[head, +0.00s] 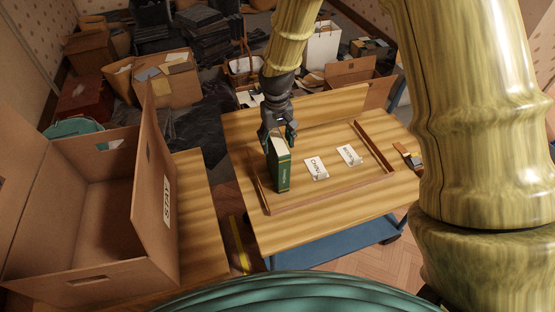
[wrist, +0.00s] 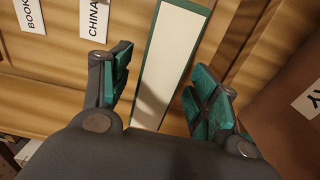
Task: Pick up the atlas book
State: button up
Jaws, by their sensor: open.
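A green book (head: 279,172), which looks like the atlas, stands upright at the left end of a shallow wooden frame (head: 335,196) on the table. The lettering on its spine is too small to read. In the wrist view the book (wrist: 172,62) shows its pale page edge between green covers. My gripper (head: 279,138) is just above the top of the book in the head view. In the wrist view my gripper (wrist: 158,90) is open, with one teal-padded finger on each side of the book. I cannot tell whether either finger touches it.
Two white label cards, one reading CHINA (head: 316,168) and the other (head: 349,155), lie inside the frame, right of the book. A large open cardboard box (head: 92,245) stands at the left. More boxes and piles fill the floor behind the table.

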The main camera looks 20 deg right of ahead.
notch_tip(320, 180, down, 5)
jog(key=shift+d+r, duration=0.1)
jog(key=shift+r, duration=0.05)
grip_shut()
dwell(0.4)
